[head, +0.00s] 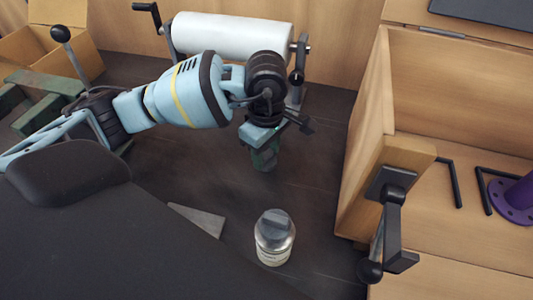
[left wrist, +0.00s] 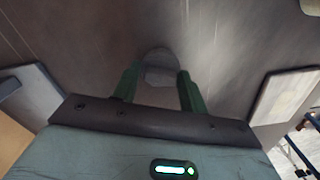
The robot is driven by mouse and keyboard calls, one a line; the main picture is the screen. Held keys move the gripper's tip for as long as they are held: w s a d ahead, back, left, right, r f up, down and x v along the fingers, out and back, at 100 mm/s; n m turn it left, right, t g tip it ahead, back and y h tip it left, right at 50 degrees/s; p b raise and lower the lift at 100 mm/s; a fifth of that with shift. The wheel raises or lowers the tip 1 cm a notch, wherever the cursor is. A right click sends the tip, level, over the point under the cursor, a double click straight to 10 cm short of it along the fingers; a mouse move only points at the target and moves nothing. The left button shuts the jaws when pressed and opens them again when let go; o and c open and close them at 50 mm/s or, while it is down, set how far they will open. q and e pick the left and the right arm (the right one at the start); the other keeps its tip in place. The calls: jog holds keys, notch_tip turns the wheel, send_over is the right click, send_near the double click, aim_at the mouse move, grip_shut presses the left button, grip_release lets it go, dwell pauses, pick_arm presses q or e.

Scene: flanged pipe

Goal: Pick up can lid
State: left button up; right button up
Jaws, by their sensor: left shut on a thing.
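My left gripper (head: 264,163) points down over the dark worktop, behind the silver can (head: 274,240) and a little to its left in the head view. In the left wrist view, its two green fingers (left wrist: 158,90) are shut on a small grey rounded piece, which I take to be the can lid (left wrist: 158,68). In the head view the fingers hide this piece. The can stands upright on the worktop, apart from the gripper. I cannot tell clearly whether its grey top is open or covered. My right gripper is out of view.
A white roll (head: 232,36) on a stand is behind the gripper. A flat grey piece (head: 198,219) lies left of the can. Worktop between gripper and can is clear.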

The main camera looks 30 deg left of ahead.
aim_at(266, 155)
pick_arm(q)
notch_tip(266, 155, up, 10)
dwell(0.5)
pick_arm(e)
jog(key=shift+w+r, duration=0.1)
pick_arm(q)
jog(key=s+d+f+m+p, duration=0.1)
jog(key=s+m+p, duration=0.6)
jog(key=m, duration=0.9)
jog(key=shift+s+m, duration=0.3)
jog(key=shift+s, duration=0.75)
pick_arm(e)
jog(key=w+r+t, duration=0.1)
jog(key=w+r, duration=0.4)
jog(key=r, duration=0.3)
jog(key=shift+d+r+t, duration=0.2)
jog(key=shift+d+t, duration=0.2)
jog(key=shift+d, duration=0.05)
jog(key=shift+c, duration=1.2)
pick_arm(q)
jog(key=shift+s, duration=0.15)
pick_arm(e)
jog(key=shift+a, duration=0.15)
